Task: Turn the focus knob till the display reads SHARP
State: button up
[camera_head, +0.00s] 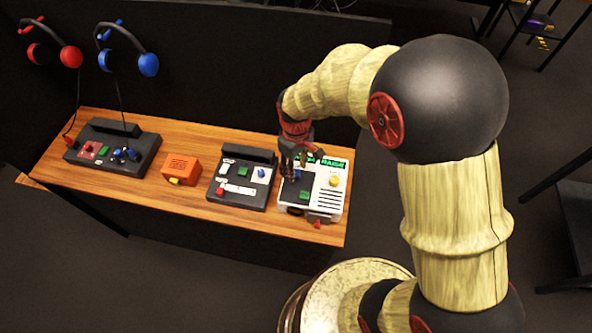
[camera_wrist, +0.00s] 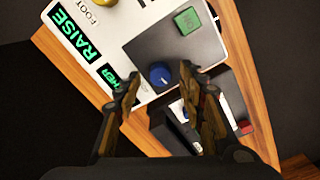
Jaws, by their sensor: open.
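The white panel box (camera_head: 325,205) stands at the right end of the bench. Its green-lit display (camera_wrist: 75,35) reads RAISE in the wrist view, and a second green-lit strip (camera_wrist: 118,80) is partly hidden by a finger. A blue knob (camera_wrist: 160,73) sits on the box's dark plate beside a green button (camera_wrist: 188,20). A yellow knob (camera_head: 334,181) is near a label reading FOOT. I cannot read which knob is marked focus. My gripper (camera_wrist: 162,75) is open above the dark plate, with the blue knob showing between its fingertips; contact cannot be told.
A dark console (camera_head: 240,186) stands close left of the white box. Farther left are an orange box (camera_head: 181,168) and another dark console (camera_head: 112,148). Red headphones (camera_head: 50,50) and blue headphones (camera_head: 126,50) hang behind. Bare wood (camera_head: 270,225) lies along the front.

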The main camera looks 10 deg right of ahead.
jog(key=shift+f, duration=0.55)
jog(key=c, duration=0.3)
grip_shut()
